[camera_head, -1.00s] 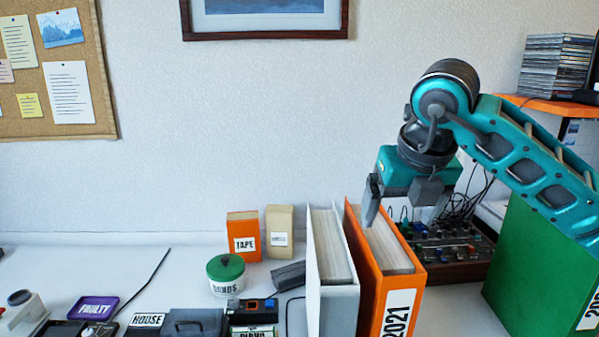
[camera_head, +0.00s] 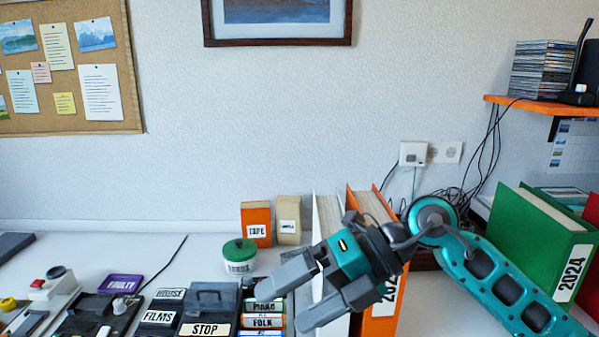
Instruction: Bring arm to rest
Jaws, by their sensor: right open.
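My right gripper (camera_head: 287,304) shows in the head view at the lower middle. Its arm comes in from the lower right. The two grey fingers are apart and point to the lower left, with nothing between them. The gripper hangs in front of a white binder (camera_head: 326,212) and an orange binder (camera_head: 372,204), both upright, and hides much of them. My left gripper is not in the picture.
A green binder (camera_head: 540,235) labelled 2024 stands at the right. Left of the gripper are a green-lidded jar (camera_head: 240,257), an orange TAPE box (camera_head: 256,223), a purple FAULTY tray (camera_head: 121,284) and labelled boxes. An orange shelf (camera_head: 540,105) holds stacked discs (camera_head: 543,70).

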